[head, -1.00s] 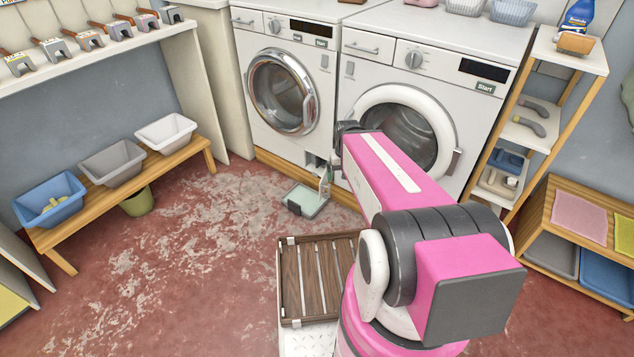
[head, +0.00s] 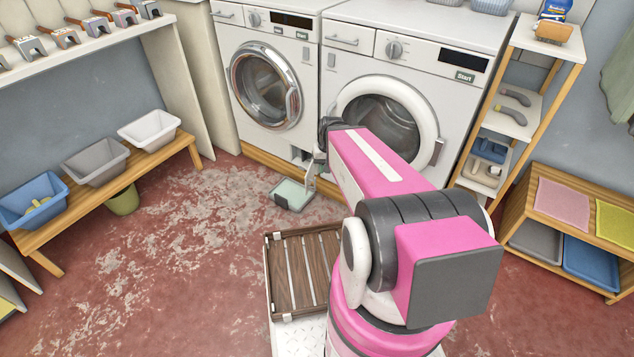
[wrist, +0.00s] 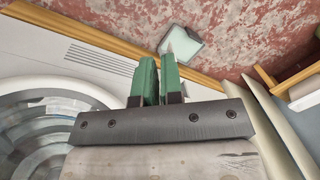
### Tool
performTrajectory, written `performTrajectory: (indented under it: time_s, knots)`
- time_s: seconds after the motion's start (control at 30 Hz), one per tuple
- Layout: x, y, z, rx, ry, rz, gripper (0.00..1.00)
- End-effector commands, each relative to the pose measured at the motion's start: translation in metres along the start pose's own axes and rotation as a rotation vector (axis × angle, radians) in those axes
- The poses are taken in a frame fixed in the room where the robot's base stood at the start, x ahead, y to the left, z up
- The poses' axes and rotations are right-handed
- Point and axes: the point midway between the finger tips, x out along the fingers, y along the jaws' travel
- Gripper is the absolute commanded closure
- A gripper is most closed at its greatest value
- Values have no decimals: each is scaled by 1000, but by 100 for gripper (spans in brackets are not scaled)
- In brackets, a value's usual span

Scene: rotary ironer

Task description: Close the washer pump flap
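The washer pump opening (head: 299,155) is a dark gap low at the right of the left washer (head: 264,75). A pale upright piece (head: 311,178), apparently the open flap, stands out in front of it, above a shallow tray. My gripper (head: 318,157) is low in front of the washers, mostly hidden behind my pink arm. In the wrist view its green fingers (wrist: 157,65) are close together and look shut, with only a thin slit between them. The pale piece (wrist: 169,46) shows just beyond the fingertips; I cannot tell whether they touch it.
The shallow tray (head: 291,194) lies on the floor below the opening. The right machine (head: 400,100) has a round white door. A wooden slatted rack (head: 302,272) lies near my base. A bench with bins (head: 97,163) is at left; shelves (head: 512,120) stand at right.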

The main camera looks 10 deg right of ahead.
Motion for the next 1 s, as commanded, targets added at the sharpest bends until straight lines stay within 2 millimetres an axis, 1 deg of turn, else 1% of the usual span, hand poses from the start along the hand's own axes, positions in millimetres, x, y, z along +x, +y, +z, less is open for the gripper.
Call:
performTrajectory:
  time_s: [0.03, 0.17, 0.2, 0.27, 0.3, 0.4, 0.5, 0.6, 0.7, 0.83, 1.0]
  knots:
    - [22, 5, -22, 29, 2, -56, 100]
    - [72, 18, -63, 119, 36, -226, 100]
    - [87, 23, -76, 153, 52, -277, 100]
    - [111, 33, -95, 207, 78, -353, 100]
    - [127, 42, -106, 245, 98, -401, 100]
    - [164, 64, -134, 346, 152, -510, 100]
    - [196, 86, -153, 438, 204, -591, 100]
    - [215, 102, -163, 502, 241, -641, 100]
    - [223, 110, -167, 536, 262, -666, 100]
    - [227, 113, -169, 550, 271, -676, 100]
    - [235, 107, -174, 549, 270, -676, 100]
